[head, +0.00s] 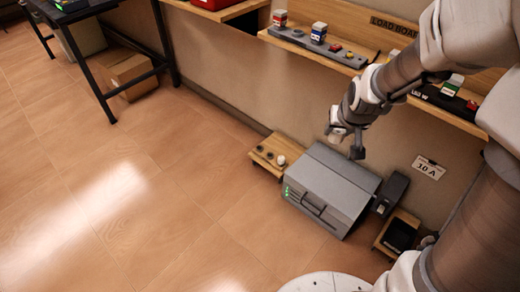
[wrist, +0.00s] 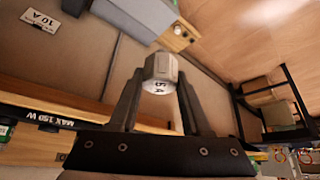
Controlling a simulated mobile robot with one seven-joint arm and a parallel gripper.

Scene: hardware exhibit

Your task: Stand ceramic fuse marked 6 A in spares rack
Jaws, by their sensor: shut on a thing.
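My gripper (head: 346,142) is shut on a white ceramic fuse (wrist: 160,72), held in the air above the grey box. The fuse's printed mark ends in "A", but its figure is tilted and hard to read. The fuse also shows in the head view (head: 336,134). A small wooden rack (head: 264,160) stands low, left of the grey box and lower than my gripper. It has dark round sockets and a white piece (head: 281,160) at its right end. The rack also shows in the wrist view (wrist: 188,40), beyond the fuse and apart from it.
The grey box (head: 345,172) with green lights stands beside the rack. Right of it are a dark upright piece (head: 391,193) and a wooden tray (head: 382,243) with a black inset. A "10 A" sign (head: 429,168) is on the wall. A shelf (head: 315,48) with coloured blocks runs above.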

